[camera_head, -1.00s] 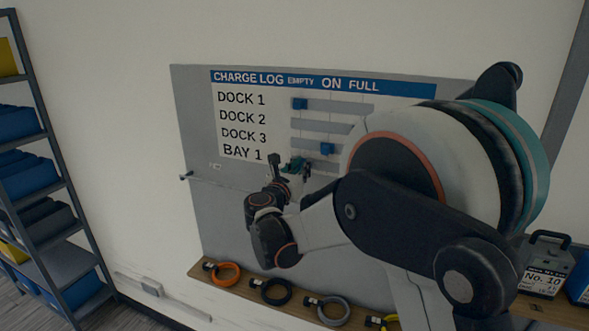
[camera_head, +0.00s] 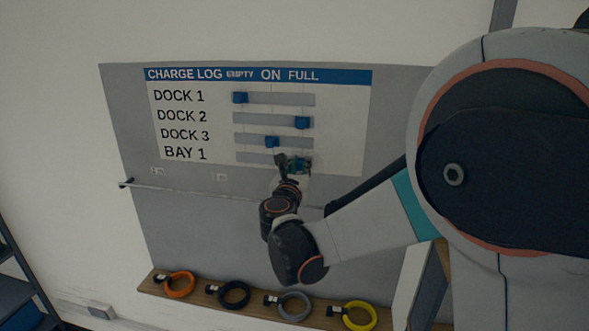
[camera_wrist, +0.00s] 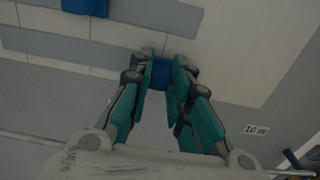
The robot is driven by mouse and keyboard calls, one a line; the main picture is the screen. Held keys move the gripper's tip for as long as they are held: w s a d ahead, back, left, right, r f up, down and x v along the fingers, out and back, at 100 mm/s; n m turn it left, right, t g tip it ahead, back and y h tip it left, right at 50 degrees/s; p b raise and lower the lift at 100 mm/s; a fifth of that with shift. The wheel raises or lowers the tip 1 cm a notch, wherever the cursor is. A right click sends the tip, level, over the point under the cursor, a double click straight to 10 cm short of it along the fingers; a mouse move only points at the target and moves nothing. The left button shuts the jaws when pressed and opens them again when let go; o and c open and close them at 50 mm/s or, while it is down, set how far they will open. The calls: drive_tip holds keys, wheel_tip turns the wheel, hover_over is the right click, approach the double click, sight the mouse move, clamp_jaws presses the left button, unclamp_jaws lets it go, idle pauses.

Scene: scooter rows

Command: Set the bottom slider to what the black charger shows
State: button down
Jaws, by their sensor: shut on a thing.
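The bottom slider is the BAY 1 row on the charge log board (camera_head: 345,145). Its grey track (camera_head: 250,157) is partly hidden by my gripper (camera_head: 300,164). In the wrist view, my gripper (camera_wrist: 161,80) is shut on the blue knob (camera_wrist: 161,74) of this slider. The knob is near the right end of the track, about under FULL. The DOCK 1 knob (camera_head: 240,97) is at EMPTY, the DOCK 2 knob (camera_head: 302,122) at FULL and the DOCK 3 knob (camera_head: 272,141) at ON.
Below the board, a wooden ledge (camera_head: 205,297) holds orange (camera_head: 180,285), black (camera_head: 235,295), grey (camera_head: 295,306) and yellow (camera_head: 360,316) cable rings. A thin rail (camera_head: 190,189) crosses the board under the rows. A shelf (camera_head: 20,295) stands at lower left.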

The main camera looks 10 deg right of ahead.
drive_tip(key=shift+d, duration=0.15)
drive_tip(key=c, duration=1.5)
unclamp_jaws()
drive_tip(key=shift+s+d, duration=0.1)
drive_tip(key=shift+d, duration=0.05)
drive_tip(key=v, duration=0.7)
drive_tip(key=shift+s+a, duration=0.2)
